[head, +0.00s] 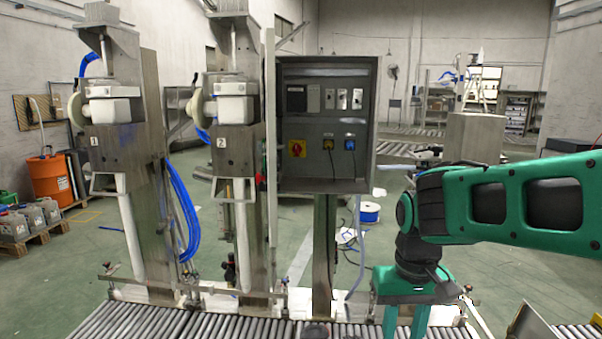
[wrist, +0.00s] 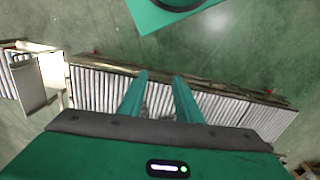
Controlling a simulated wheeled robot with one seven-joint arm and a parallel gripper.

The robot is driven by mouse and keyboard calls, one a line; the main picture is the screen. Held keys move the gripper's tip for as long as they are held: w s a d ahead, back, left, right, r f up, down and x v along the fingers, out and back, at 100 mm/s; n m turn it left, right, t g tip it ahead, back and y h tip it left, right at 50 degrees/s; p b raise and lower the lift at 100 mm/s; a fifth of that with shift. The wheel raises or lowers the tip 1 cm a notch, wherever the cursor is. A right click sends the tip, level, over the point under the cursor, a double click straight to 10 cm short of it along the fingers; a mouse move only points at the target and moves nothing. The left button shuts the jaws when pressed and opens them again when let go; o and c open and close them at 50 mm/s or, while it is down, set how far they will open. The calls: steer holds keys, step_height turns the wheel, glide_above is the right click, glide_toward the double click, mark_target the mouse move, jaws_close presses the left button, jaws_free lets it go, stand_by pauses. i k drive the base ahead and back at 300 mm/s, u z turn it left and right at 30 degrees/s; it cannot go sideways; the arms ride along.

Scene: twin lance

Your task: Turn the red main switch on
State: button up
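The red main switch (head: 297,148) is a red knob on a yellow square plate, at the lower left inside an open grey control cabinet (head: 325,185). The knob is too small to read its position clearly. My gripper (head: 405,325) points downward at the right of the cabinet, above the roller conveyor and well apart from the switch. In the wrist view my gripper's two green fingers (wrist: 160,85) are spread with a gap between them and nothing held. The switch does not show in the wrist view.
Beside the red switch are two other switches, one with a yellow plate (head: 328,144) and one blue (head: 350,144). The cabinet door stands open edge-on at its left. Two filling lances (head: 240,235) stand left of it. A roller conveyor (head: 140,322) runs along the front.

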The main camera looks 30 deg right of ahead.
mark_target(296, 149)
steer(key=u, duration=1.95)
steer(key=k, duration=0.15)
steer(key=z, duration=2)
steer(key=i, duration=0.5)
